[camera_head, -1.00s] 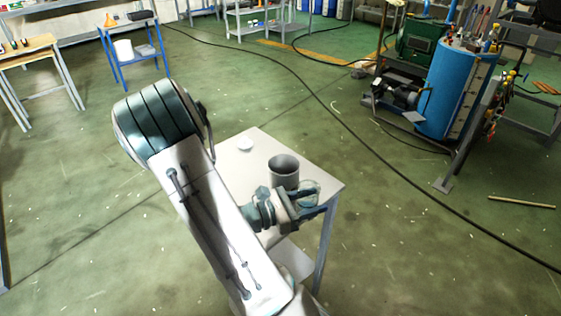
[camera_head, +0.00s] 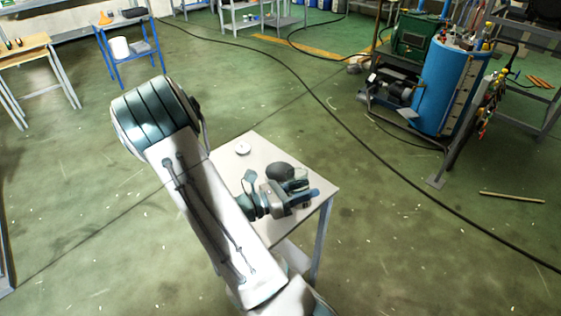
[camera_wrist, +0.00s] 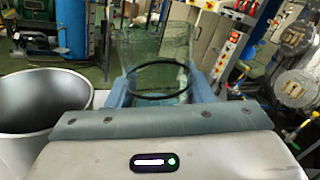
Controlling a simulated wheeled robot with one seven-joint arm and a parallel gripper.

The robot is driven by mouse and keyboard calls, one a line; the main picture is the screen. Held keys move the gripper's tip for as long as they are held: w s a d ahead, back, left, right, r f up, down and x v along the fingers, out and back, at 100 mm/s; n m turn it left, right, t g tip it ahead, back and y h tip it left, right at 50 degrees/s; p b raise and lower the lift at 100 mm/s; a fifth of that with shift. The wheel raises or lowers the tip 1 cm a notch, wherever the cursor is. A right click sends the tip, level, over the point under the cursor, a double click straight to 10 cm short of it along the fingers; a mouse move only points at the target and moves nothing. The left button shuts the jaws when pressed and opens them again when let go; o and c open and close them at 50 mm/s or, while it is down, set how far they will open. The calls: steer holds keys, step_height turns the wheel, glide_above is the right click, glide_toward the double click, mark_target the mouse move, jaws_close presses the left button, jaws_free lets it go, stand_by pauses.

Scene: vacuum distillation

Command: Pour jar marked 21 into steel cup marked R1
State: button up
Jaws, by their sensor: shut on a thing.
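My gripper (camera_head: 303,191) is shut on a clear glass jar (camera_wrist: 155,65), seen between the fingers in the wrist view. The jar has a dark ring around it and looks roughly upright there. Its contents are hard to make out. In the head view the gripper and arm mostly hide the jar. The grey steel cup (camera_wrist: 42,102) stands open-topped just left of the gripper in the wrist view. In the head view the cup (camera_head: 279,172) shows only partly, behind the gripper on the small table. No marks on jar or cup are readable.
A blue cylinder (camera_head: 446,90) and pump equipment stand at the back right. A dark cable crosses the open green floor.

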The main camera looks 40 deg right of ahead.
mark_target(296, 169)
steer(key=shift+w+r+n, duration=0.2)
steer(key=shift+r+n, duration=0.1)
steer(key=shift+r, duration=0.35)
steer(key=r+n+p, duration=0.1)
steer(key=w+r+n+p, duration=0.1)
steer(key=p, duration=0.1)
steer(key=r+n+p, duration=0.1)
steer(key=shift+w+d+r, duration=0.2)
steer(key=shift+w+r, duration=0.1)
steer(key=shift+r, duration=0.1)
steer(key=shift+w+f+n+t+h, duration=0.15)
steer(key=shift+f+n+t+h, duration=0.25)
steer(key=shift+n, duration=0.6)
steer(key=shift+f, duration=0.15)
steer(key=shift+f+n, duration=0.25)
steer(key=shift+n, duration=0.65)
steer(key=shift+r+n+t+h+p, duration=0.15)
steer(key=shift+r+n+p, duration=0.35)
steer(key=shift+n, duration=0.5)
steer(key=shift+r+n+t+h+p, duration=0.15)
steer(key=shift+r+n+p, duration=0.35)
steer(key=shift+n, duration=0.5)
steer(key=shift+w+d+r+n+p, duration=0.1)
steer(key=shift+w+r+n+p, duration=0.25)
steer(key=shift+p, duration=0.5)
steer(key=shift+w+d+r+n+p, duration=0.1)
steer(key=shift+w+n+p, duration=0.15)
steer(key=shift+n+p, duration=0.45)
